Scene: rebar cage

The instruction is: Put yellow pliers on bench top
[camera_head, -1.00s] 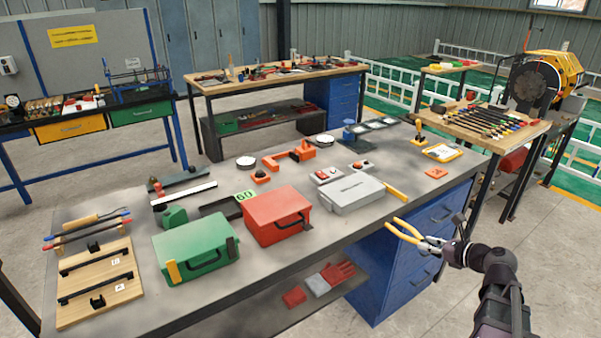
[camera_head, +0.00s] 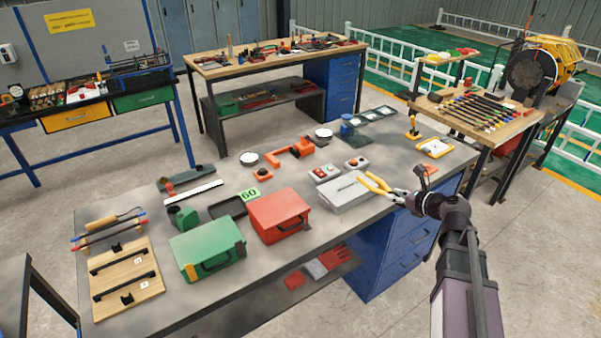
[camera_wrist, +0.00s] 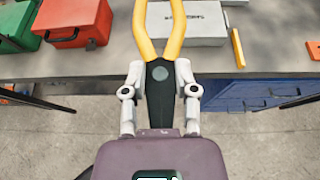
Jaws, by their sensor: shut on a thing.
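The yellow-handled pliers (camera_head: 377,184) are held in my gripper (camera_head: 402,196) at the right front edge of the grey bench top (camera_head: 320,225). In the wrist view the pliers (camera_wrist: 158,45) point away from me, their yellow handles spread over the bench edge. My gripper (camera_wrist: 158,85) is shut on the dark body of the pliers, a finger on each side. In the head view the handles overlap the right end of the grey case. I cannot tell how high they are above the bench.
The grey case (camera_head: 345,196), red toolbox (camera_head: 279,216) and green toolbox (camera_head: 207,250) line the front of the bench. A yellow bar (camera_wrist: 238,48) lies right of the case. Blue drawers (camera_head: 378,264) stand below. Some bare bench top shows behind the toolboxes.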

